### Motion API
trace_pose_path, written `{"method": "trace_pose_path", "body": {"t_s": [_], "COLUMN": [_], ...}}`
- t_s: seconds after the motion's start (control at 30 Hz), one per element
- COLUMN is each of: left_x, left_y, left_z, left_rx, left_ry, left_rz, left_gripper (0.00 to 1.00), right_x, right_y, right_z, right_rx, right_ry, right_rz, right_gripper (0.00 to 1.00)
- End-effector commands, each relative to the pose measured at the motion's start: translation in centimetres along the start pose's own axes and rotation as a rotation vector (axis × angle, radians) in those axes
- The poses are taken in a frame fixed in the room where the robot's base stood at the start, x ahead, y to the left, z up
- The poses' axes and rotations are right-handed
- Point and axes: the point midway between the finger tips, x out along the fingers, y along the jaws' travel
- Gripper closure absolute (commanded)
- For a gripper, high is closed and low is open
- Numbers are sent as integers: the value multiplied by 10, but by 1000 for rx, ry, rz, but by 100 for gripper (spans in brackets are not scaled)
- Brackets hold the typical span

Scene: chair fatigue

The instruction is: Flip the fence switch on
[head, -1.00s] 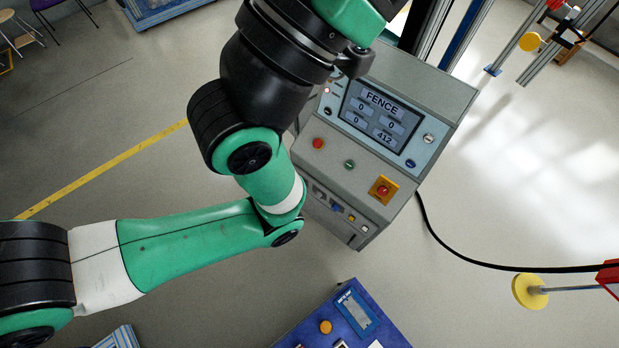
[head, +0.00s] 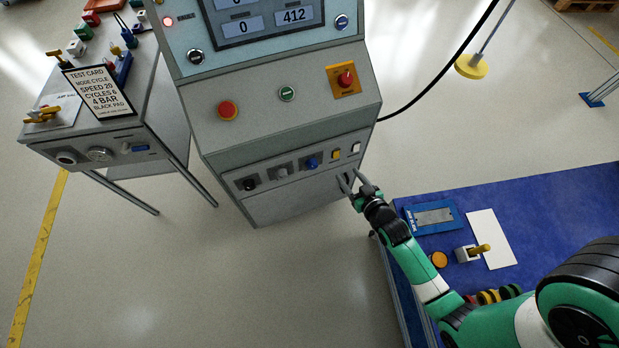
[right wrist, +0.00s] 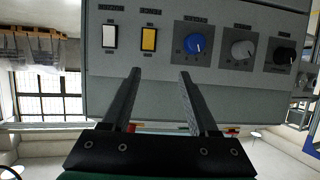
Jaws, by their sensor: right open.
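The grey control cabinet (head: 278,120) has a lower panel with two rocker switches: a white one (head: 356,148) and a yellow one (head: 336,155). In the right wrist view the white rocker (right wrist: 109,36) and the yellow rocker (right wrist: 149,39) have labels too small to read, so I cannot tell which is the fence switch. My right gripper (head: 351,177) is open and empty, just below these switches in the head view. In the right wrist view its fingertips (right wrist: 160,72) point at the panel between the yellow rocker and the blue knob (right wrist: 195,44), apparently not touching. My left gripper is out of view.
Left of the rockers are blue, grey (head: 281,173) and black knobs. Above are a red button (head: 228,110), a green button (head: 288,93) and a red emergency stop (head: 345,78). A blue table (head: 560,205) stands right; a grey table with a test card (head: 100,92) stands left.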

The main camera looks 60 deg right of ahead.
Motion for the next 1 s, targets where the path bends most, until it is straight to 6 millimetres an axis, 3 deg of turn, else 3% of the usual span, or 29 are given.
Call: {"method": "trace_pose_path", "body": {"t_s": [0.03,0.07,0.37,0.47,0.8,1.0], "left_x": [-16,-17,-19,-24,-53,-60], "left_y": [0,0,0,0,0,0], "left_z": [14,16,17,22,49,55], "left_rx": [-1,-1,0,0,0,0], "left_ry": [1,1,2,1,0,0], "left_rz": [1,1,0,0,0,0], "left_gripper": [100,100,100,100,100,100], "right_x": [4,4,10,24,98,119], "right_y": [6,8,12,12,14,15], "right_z": [26,30,28,29,31,29], "right_rx": [6,8,12,12,12,12], "right_ry": [-11,-14,-11,-9,-9,-10], "right_rz": [15,20,29,29,28,28], "right_gripper": [40,40,40,40,40,40]}}
